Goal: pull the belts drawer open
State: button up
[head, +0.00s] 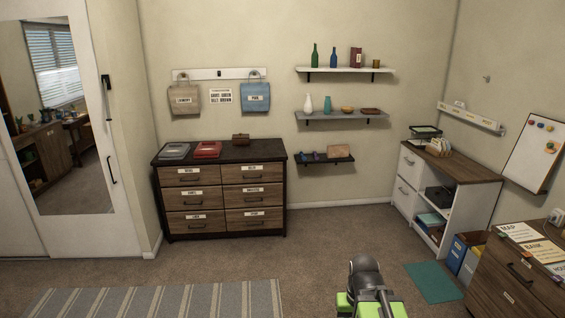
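A dark-topped dresser (222,154) with six closed wood-front drawers stands against the back wall, in two columns of three. Each drawer has a white label and a dark handle. The labels are too small to read surely; the top right drawer (253,175) has a short word that may be BELTS. All drawer fronts look flush. Part of my arm, grey and green, shows at the bottom, well in front of the dresser and to its right. No gripper fingers can be made out.
A striped rug (160,302) lies in front, with open carpet (240,258) before the dresser. A grey tray (174,151), red tray (208,150) and small brown box (240,138) sit on top. A white cabinet (407,185) and desk (505,285) stand at the right.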

aim_at(259, 171)
jog(key=u, duration=0.55)
jog(key=i, duration=2.05)
jog(key=u, duration=0.55)
jog(key=i, duration=2.8)
jog(key=z, duration=0.05)
